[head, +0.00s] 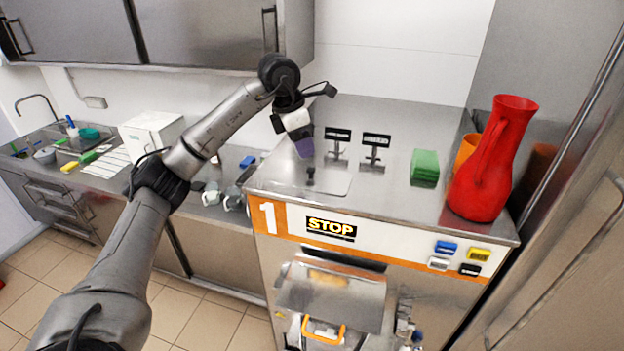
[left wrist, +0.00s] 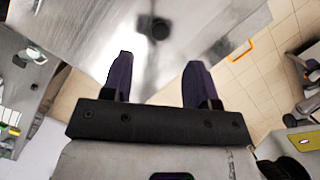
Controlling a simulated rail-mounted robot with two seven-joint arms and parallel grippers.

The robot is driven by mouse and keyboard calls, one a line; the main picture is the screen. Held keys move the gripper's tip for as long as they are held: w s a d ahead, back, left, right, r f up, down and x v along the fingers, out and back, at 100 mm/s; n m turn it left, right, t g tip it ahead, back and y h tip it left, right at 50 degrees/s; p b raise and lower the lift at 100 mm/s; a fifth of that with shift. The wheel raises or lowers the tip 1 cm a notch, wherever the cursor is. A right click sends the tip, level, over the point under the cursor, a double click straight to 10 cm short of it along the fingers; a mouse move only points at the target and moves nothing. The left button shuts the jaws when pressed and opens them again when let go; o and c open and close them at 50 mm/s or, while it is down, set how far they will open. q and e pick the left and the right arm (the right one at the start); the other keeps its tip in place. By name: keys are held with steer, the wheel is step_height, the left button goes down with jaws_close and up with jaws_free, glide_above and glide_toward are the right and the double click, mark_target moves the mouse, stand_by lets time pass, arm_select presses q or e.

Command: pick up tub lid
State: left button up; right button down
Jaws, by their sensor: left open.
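The tub lid (head: 328,183) looks like a flat steel plate with a small black upright knob (head: 310,177), set in the front left of the top of freezer 1. In the left wrist view the dark round knob (left wrist: 159,28) stands beyond the fingertips, roughly centred between them. My left gripper (head: 303,146) hangs above the freezer top with its purple fingers pointing down, above and slightly behind the knob in the head view. In the left wrist view my left gripper (left wrist: 158,63) is open with nothing between its fingers. My right gripper is not in view.
Two black label stands (head: 374,150), a green block (head: 425,167) and a red jug (head: 492,160) with an orange vessel (head: 466,152) behind it stand right of the lid. A counter (head: 228,165) with small items lies left. Steel cabinets (head: 190,32) hang above.

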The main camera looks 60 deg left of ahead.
mark_target(311, 169)
arm_select(q)
steer(key=shift+x, duration=1.05)
steer(key=p+x, duration=0.1)
steer(key=x, duration=0.3)
steer(key=shift+f+p, duration=0.1)
steer(key=shift+p, duration=0.2)
steer(key=shift+w+d+f, duration=0.1)
steer(key=shift+f, duration=0.45)
jaws_close()
steer(key=shift+r, duration=0.1)
